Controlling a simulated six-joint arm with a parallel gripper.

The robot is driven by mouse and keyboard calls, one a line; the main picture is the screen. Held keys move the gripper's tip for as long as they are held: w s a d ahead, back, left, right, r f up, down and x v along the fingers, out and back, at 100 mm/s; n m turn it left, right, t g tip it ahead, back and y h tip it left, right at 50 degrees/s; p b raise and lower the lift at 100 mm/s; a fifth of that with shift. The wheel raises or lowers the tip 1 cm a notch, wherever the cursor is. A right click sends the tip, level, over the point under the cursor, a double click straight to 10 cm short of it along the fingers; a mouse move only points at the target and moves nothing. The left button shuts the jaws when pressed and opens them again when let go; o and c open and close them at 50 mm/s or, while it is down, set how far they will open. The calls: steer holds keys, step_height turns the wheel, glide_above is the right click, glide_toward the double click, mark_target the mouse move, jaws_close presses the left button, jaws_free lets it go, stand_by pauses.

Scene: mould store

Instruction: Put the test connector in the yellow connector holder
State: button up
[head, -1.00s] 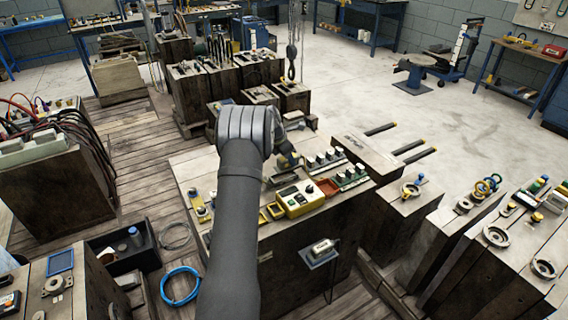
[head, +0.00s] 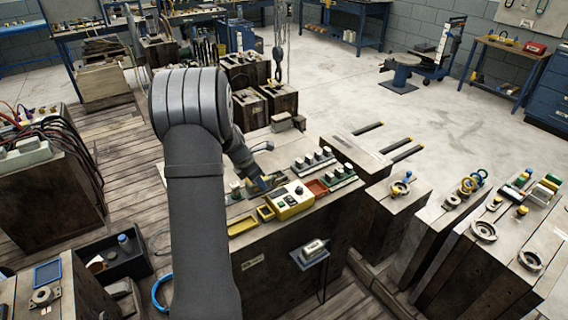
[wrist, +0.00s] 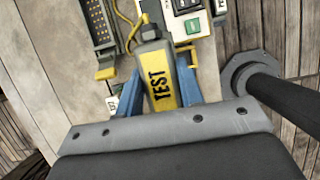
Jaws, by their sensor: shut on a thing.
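The test connector (wrist: 161,88) is a yellow block with a black TEST label and a grey end, seen in the wrist view. My gripper (wrist: 158,92) is shut on it, with a blue finger on either side. In the head view my gripper (head: 262,183) is low over the bench top, just left of the yellow tester; the connector cannot be made out there. Two yellow open trays, a small one (head: 265,213) and a longer one (head: 242,227), lie by the bench's front edge, nearer the camera than my gripper. Which is the connector holder I cannot tell.
The yellow tester (head: 290,200) stands close right of my gripper. A red-brown tray (head: 317,188) and rows of pale-topped parts (head: 313,160) are beyond it. A small shelf with a device (head: 313,247) hangs off the bench front. My arm hides the bench's left part.

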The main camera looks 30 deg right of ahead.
steer(key=s+a+f, duration=0.2)
steer(key=s+a, duration=0.1)
steer(key=a, duration=0.6)
steer(key=shift+f, duration=2.5)
steer(key=shift+f, duration=0.8)
steer(key=o, duration=1.6)
steer(key=shift+o, duration=0.2)
step_height(320, 180, up, 8)
steer(key=shift+f, duration=0.25)
